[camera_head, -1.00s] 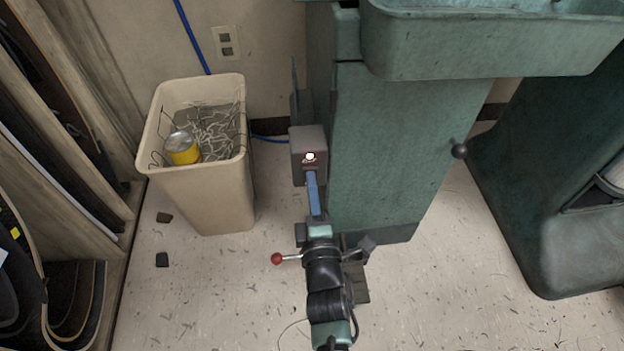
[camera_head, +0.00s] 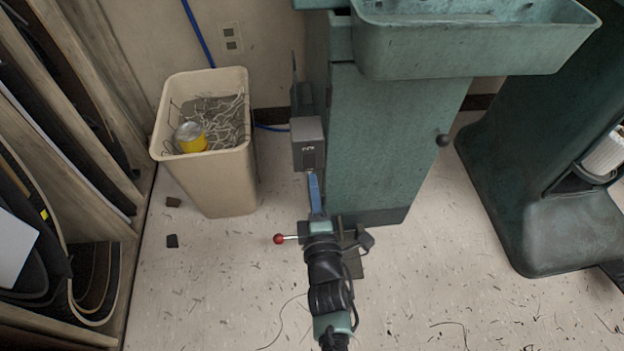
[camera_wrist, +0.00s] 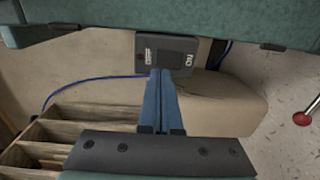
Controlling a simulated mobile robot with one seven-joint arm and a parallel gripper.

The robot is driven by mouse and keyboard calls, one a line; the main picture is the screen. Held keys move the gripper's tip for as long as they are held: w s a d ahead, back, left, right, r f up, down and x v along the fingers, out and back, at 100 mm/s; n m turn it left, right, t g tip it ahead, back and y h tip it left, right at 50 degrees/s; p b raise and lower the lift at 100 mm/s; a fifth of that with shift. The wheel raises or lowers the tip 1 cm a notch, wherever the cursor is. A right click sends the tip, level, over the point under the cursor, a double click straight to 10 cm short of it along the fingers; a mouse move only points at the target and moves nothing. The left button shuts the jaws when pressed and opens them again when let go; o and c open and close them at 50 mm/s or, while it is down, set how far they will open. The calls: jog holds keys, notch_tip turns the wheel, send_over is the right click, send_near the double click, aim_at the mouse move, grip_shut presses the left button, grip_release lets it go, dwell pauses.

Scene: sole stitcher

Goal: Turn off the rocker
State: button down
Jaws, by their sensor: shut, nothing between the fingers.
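The grey switch box (camera_head: 306,131) is on the left side of the green machine. Its lower front face carries white markings and shows no lit light. In the wrist view the box (camera_wrist: 171,42) shows white "ON" lettering and a dark reddish patch at its left, perhaps part of the rocker. The rocker itself is not clearly visible. My gripper (camera_head: 313,174) is shut and empty, its blue fingers pointing up at the box's lower front. In the wrist view my fingertips (camera_wrist: 160,71) overlap the box's edge; I cannot tell whether they touch it.
The green machine column (camera_head: 385,140) stands just right of my fingers, with a tray (camera_head: 470,45) overhanging above. A beige bin (camera_head: 215,180) of scraps stands left. A red-knobbed lever (camera_head: 279,239) sticks out left beside my arm. Wooden racks (camera_head: 95,130) line the far left.

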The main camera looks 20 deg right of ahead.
jog(key=p+v, duration=0.2)
jog(key=v, duration=0.6)
jog(key=shift+s, duration=0.35)
jog(key=shift+a+r, duration=0.1)
jog(key=shift+r, duration=0.05)
jog(key=w+a+r+m+t+p, duration=0.1)
jog(key=w+r+m+t+p, duration=0.2)
jog(key=r, duration=0.9)
jog(key=w+a+r+m, duration=0.15)
jog(key=w+r, duration=0.25)
jog(key=r, duration=0.8)
jog(key=w+a+r+m+t+p, duration=0.1)
jog(key=w+r+m+t+p, duration=0.2)
jog(key=r, duration=1)
jog(key=s+a+r+m+t+y+p, duration=0.2)
jog(key=s+a+r, duration=0.25)
jog(key=r, duration=0.75)
jog(key=s+a+r+m+t+y+p, duration=0.1)
jog(key=s+a+r+m+p, duration=0.3)
jog(key=r, duration=0.8)
jog(key=s+a+r+m+t+y+b, duration=0.15)
jog(key=s+r, duration=0.35)
jog(key=r, duration=0.8)
notch_tip(320, 180, up, 35)
jog(key=p, duration=3.7)
jog(key=shift+w+a+r, duration=0.2)
jog(key=shift+w+r, duration=0.05)
jog(key=shift+w, duration=0.05)
